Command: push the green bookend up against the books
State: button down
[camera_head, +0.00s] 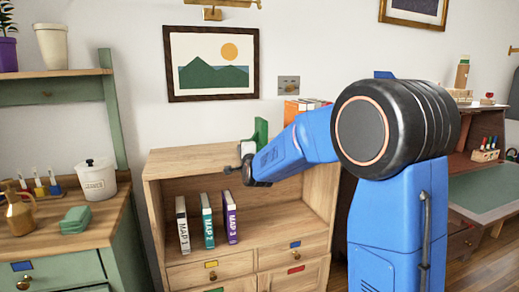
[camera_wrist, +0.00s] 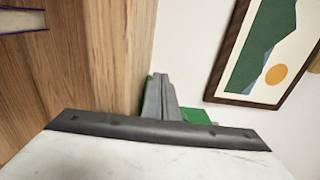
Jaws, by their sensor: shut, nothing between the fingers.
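The green bookend (camera_head: 261,132) stands upright on top of the wooden cabinet (camera_head: 190,158), left of the books (camera_head: 304,108). My blue arm hides the lower part of the books and the gap between them and the bookend. My gripper (camera_wrist: 160,77) is shut and empty in the wrist view. Green parts of the bookend (camera_wrist: 196,116) show on both sides of the fingers there. The fingers overlap the bookend in that view, but I cannot tell whether they touch it. In the head view, the dark end of my arm is just below and left of the bookend.
Books marked MAP (camera_head: 207,220) stand in the open shelf below. A framed picture (camera_head: 211,63) and a switch plate (camera_head: 288,86) are on the wall behind. The cabinet top left of the bookend looks clear. A green side unit (camera_head: 107,110) stands at the left.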

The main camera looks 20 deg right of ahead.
jog(key=shift+d, duration=4)
jog(key=shift+d, duration=0.1)
jog(key=shift+d, duration=0.3)
jog(key=shift+d+f, duration=0.15)
jog(key=shift+d, duration=1.65)
jog(key=shift+a, duration=0.1)
jog(key=shift+a, duration=1.7)
jog(key=s, duration=1.4)
